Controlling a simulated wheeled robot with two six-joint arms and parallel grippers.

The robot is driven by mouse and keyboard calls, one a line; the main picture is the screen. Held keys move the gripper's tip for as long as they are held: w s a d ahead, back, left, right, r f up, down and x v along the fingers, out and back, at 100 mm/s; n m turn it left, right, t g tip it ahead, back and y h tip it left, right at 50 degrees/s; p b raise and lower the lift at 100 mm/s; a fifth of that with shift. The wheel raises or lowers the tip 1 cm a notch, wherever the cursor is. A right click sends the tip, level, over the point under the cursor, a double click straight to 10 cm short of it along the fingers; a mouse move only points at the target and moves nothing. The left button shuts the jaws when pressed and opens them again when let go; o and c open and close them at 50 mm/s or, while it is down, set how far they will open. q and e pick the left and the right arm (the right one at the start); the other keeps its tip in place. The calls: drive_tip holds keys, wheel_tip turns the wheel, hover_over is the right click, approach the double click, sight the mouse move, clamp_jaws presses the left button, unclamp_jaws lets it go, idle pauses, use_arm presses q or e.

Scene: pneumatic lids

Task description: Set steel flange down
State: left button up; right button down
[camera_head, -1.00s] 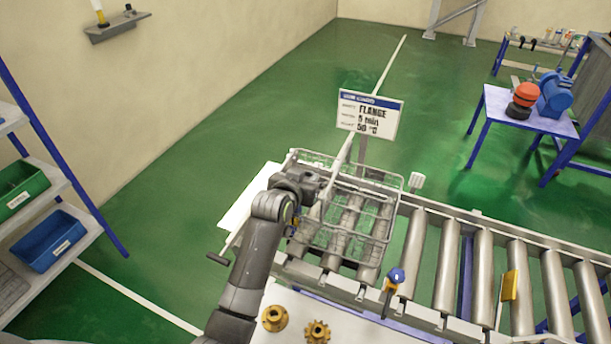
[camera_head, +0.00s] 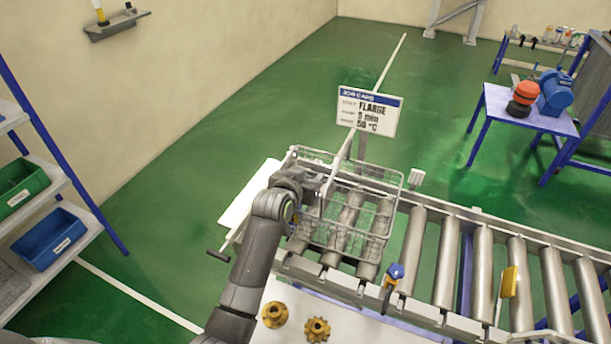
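My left gripper (camera_head: 324,187) reaches in from the left at the left part of the wire basket (camera_head: 395,215). The basket stands on the rollers at the left end of the conveyor. The gripper's fingers are small and overlap the basket wires, so I cannot tell whether they are open or shut. I cannot make out a steel flange clearly in or beside the fingers. My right gripper is not in view.
The roller conveyor (camera_head: 480,265) runs to the right, its rollers bare. A blue-topped fitting (camera_head: 395,272) sits on the conveyor's near rail. Shelves with a blue bin (camera_head: 48,240) stand left.

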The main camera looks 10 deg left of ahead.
use_arm(q)
drive_tip(key=shift+s+f, duration=0.2)
drive_tip(key=shift+f, duration=0.45)
drive_tip(key=shift+w+r+p, duration=0.1)
drive_tip(key=shift+r+p, duration=0.2)
drive_tip(key=shift+r, duration=0.45)
drive_tip(key=shift+s+a+f, duration=0.1)
drive_tip(key=shift+s, duration=0.25)
drive_tip(key=b+v, duration=0.2)
drive_tip(key=v, duration=0.9)
drive_tip(key=shift+r, duration=0.45)
